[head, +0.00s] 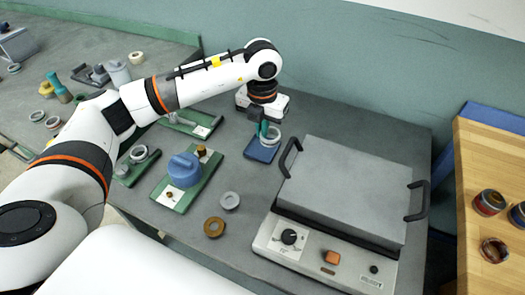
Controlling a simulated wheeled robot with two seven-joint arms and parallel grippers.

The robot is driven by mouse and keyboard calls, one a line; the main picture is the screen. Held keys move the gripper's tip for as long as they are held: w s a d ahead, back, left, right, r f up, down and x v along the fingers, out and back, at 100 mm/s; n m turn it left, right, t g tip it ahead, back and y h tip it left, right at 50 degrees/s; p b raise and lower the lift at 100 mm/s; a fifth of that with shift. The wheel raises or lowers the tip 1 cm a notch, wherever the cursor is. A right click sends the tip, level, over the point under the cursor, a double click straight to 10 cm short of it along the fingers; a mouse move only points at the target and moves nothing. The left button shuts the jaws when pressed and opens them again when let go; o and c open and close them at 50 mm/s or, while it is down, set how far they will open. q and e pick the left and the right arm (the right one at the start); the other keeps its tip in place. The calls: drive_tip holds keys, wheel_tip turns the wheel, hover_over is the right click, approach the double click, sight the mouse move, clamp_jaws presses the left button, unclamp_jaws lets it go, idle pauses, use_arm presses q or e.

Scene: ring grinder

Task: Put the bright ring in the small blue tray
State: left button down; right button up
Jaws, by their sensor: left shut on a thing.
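The small blue tray (262,154) lies on the dark table near its middle, beside the lidded machine. My left gripper (265,131) points down above the tray, with teal fingers shut on a bright ring (272,141). The ring is pale grey and appears tilted, over the tray's far part. I cannot tell whether it touches the tray. My right gripper is not in view.
A machine with a grey lid (345,190) and black handles stands right of the tray. A dull grey ring (230,201) and a brown ring (214,227) lie at the front. A green board (203,183) carries a blue round part (184,168). A wooden table (485,160) is at the right.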

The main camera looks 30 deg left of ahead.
sight(258, 153)
use_arm(q)
drive_tip(key=w+a+f+n, duration=0.1)
drive_tip(key=f+n, duration=0.3)
drive_tip(key=n, duration=0.1)
drive_tip(key=w+a+f+n, duration=0.1)
drive_tip(key=f+n, duration=0.3)
drive_tip(key=n, duration=0.1)
drive_tip(key=w+a+f+n, duration=0.1)
drive_tip(key=f+n, duration=0.3)
drive_tip(key=n, duration=0.2)
drive_tip(key=shift+w+a+f+b, duration=0.2)
drive_tip(key=shift+w+a+b, duration=0.05)
drive_tip(key=shift+w+b, duration=0.15)
drive_tip(key=shift+f, duration=0.1)
drive_tip(key=shift+f, duration=0.1)
drive_tip(key=c, duration=1.9)
unclamp_jaws()
wheel_tip(258, 153, up, 12)
drive_tip(key=shift+r+b, duration=0.15)
drive_tip(key=shift+b, duration=0.65)
